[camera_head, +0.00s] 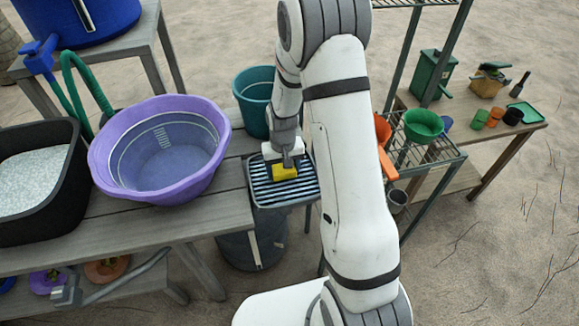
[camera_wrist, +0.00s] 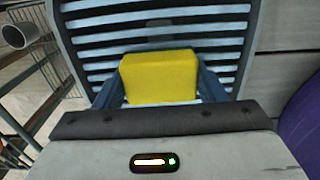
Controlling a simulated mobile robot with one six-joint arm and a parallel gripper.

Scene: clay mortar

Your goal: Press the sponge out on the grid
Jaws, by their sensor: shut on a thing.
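A yellow sponge (camera_head: 284,172) is between the fingers of my gripper (camera_head: 285,165), which is shut on it. The slatted grid (camera_head: 262,190), dark framed with pale bars, lies directly under it beside the wooden bench. In the wrist view the sponge (camera_wrist: 160,77) sits between the two blue-grey fingers, with the grid bars (camera_wrist: 150,22) behind it. I cannot tell whether the sponge touches the bars. My gripper hides part of the grid in the head view.
A purple basin (camera_head: 160,150) with a measuring scale stands on the bench left of the grid. A black tub (camera_head: 38,180) of white grains is further left. A teal bucket (camera_head: 254,98) is behind the grid. A dark bin (camera_head: 250,245) stands below it. A green bowl (camera_head: 423,125) is on the right rack.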

